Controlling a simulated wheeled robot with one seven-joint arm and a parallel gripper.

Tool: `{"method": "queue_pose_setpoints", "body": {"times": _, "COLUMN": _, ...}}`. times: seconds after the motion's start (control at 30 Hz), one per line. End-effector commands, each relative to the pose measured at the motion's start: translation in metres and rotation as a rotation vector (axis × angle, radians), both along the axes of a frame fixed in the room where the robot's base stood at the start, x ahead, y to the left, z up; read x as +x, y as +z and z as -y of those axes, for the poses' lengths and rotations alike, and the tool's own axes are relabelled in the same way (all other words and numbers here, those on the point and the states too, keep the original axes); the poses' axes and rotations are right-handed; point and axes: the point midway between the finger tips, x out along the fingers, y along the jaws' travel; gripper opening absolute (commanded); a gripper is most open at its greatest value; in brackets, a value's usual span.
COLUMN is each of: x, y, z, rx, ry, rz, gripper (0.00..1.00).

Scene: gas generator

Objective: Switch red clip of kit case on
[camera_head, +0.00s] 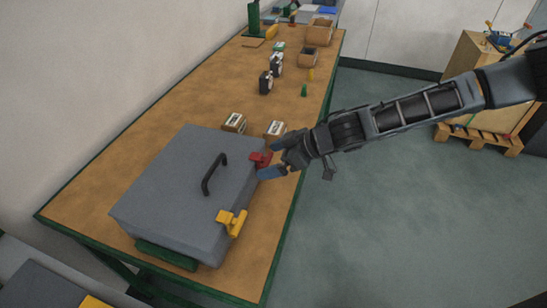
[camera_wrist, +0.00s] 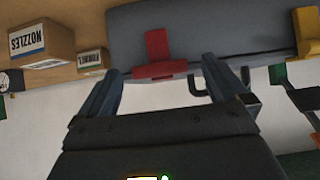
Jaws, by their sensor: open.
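The grey kit case (camera_head: 165,190) lies closed on the wooden workbench, with a black handle (camera_head: 213,174) on its lid. The red clip (camera_head: 260,158) is on the case's edge near its far right corner. A yellow clip (camera_head: 232,221) sits on the same edge, nearer to me. My gripper (camera_head: 268,160) is at the red clip, its blue-grey fingers apart. In the wrist view the red clip (camera_wrist: 158,56) shows ahead of and between the open fingers (camera_wrist: 160,82). I cannot tell whether a finger touches it.
Two small labelled boxes, one marked NOZZLES (camera_wrist: 40,43), stand on the bench (camera_head: 190,108) just beyond the case. Gauges (camera_head: 266,82) and wooden bins (camera_head: 318,33) stand farther back. The floor (camera_head: 370,220) to the right is clear; a pallet with a carton (camera_head: 470,60) stands beyond.

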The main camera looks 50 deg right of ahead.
Motion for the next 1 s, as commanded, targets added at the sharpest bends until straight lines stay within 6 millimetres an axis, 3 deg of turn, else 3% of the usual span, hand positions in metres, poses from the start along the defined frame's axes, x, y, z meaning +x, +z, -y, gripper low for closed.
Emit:
{"method": "queue_pose_setpoints", "body": {"times": 0.53, "x": -0.052, "y": 0.043, "z": 0.02, "rx": -0.002, "ry": -0.002, "rz": -0.001, "gripper": 1.0}}
{"method": "queue_pose_setpoints", "body": {"times": 1.0, "x": -0.057, "y": 0.048, "z": 0.021, "rx": 0.0, "ry": 0.0, "rz": 0.0, "gripper": 1.0}}
